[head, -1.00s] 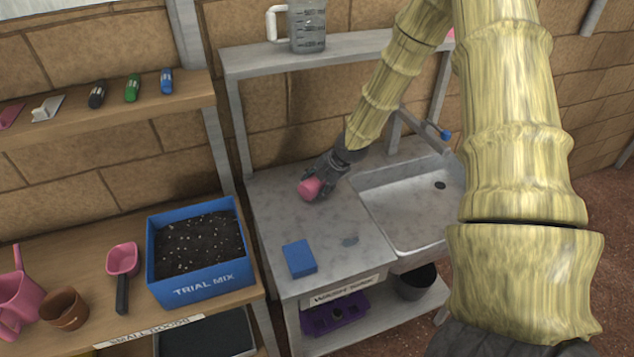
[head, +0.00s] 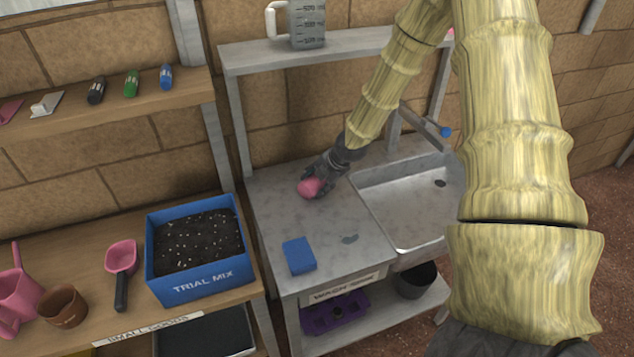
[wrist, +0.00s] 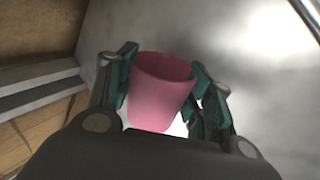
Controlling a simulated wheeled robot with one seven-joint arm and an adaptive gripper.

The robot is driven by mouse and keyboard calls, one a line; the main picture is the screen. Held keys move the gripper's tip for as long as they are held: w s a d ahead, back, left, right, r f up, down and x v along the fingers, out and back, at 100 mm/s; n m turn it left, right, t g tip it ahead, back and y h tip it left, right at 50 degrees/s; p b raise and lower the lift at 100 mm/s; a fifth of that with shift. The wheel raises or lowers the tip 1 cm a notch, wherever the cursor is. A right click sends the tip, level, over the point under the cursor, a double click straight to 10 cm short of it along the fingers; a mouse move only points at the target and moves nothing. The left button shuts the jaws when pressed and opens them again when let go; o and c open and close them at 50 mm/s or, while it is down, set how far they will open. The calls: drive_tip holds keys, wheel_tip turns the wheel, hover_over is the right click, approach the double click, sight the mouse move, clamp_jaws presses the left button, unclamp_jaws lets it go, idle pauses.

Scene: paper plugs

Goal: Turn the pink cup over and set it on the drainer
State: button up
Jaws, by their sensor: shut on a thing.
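The pink cup (head: 311,188) is held low at the back left of the grey metal drainer (head: 341,215), the flat top left of the sink basin. My gripper (head: 321,180) is shut on the cup's sides. In the wrist view the cup (wrist: 162,92) sits between the two green-padded fingers (wrist: 165,85), its wider end away from the wrist. The cup looks tilted in the head view. I cannot tell whether it touches the drainer, and its far side is hidden.
A blue sponge (head: 299,256) lies at the drainer's front left. The sink basin (head: 410,215) with its tap is to the right. A measuring jug (head: 305,25) stands on the shelf above. A blue soil box (head: 200,285) is on the bench at left.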

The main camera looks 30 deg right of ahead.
drive_tip(key=shift+s+f, duration=0.3)
drive_tip(key=shift+f, duration=0.2)
drive_tip(key=shift+s+a+f+b, duration=0.2)
drive_tip(key=shift+f+b, duration=0.2)
drive_tip(key=shift+b, duration=0.05)
drive_tip(key=c, duration=0.3)
drive_tip(key=shift+o, duration=0.3)
drive_tip(key=o, duration=1.7)
drive_tip(key=shift+w+f, duration=0.25)
drive_tip(key=shift+w, duration=0.2)
drive_tip(key=shift+s+d+r, duration=0.1)
drive_tip(key=shift+d+r, duration=0.05)
drive_tip(key=shift+r, duration=0.3)
drive_tip(key=shift+s+d+r, duration=0.1)
drive_tip(key=shift+d+r, duration=0.05)
drive_tip(key=shift+r, duration=0.25)
drive_tip(key=v, duration=1.1)
drive_tip(key=shift+s, duration=0.1)
